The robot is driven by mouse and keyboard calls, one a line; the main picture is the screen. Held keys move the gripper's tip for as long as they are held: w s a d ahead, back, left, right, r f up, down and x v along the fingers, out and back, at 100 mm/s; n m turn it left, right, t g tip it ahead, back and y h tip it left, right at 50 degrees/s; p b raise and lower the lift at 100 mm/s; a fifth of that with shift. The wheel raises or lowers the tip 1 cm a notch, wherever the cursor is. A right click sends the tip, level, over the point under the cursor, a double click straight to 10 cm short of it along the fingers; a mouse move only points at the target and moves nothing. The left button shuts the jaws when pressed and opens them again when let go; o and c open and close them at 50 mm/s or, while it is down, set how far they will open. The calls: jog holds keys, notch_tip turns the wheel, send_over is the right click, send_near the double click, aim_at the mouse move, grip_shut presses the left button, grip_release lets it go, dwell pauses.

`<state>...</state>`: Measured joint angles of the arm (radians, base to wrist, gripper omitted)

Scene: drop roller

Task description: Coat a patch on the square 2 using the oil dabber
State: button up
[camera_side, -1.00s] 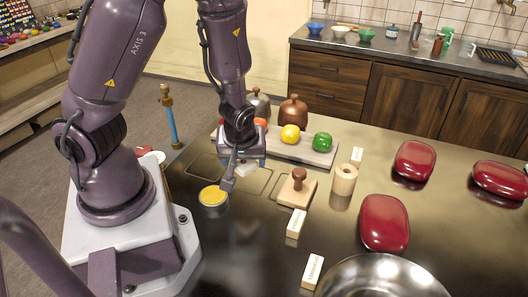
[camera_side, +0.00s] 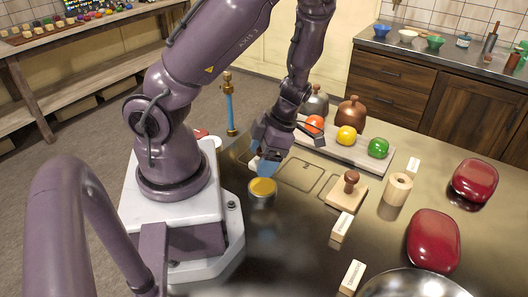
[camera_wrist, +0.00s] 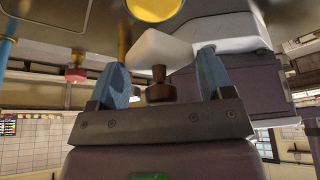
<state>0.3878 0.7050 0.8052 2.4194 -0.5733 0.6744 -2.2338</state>
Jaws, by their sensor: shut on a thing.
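In the side view my gripper (camera_side: 265,165) is just behind and above a round tin with a yellow top (camera_side: 263,187). The tin's yellow top (camera_wrist: 153,8) is at the wrist view's upper edge. Outlined squares (camera_side: 300,174) lie right of the gripper; I cannot read which is square 2.
A wooden stamp (camera_side: 348,190) and a wooden roll (camera_side: 397,189) stand right of the squares. A board (camera_side: 330,149) with coloured balls lies behind. Small white-labelled blocks (camera_side: 342,226), red lidded boxes (camera_side: 433,240) and a steel bowl (camera_side: 415,284) are at the right.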

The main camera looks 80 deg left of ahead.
aim_at(257, 186)
jog(key=shift+f, duration=2.55)
jog(key=shift+f, duration=0.55)
jog(key=shift+r, duration=3.55)
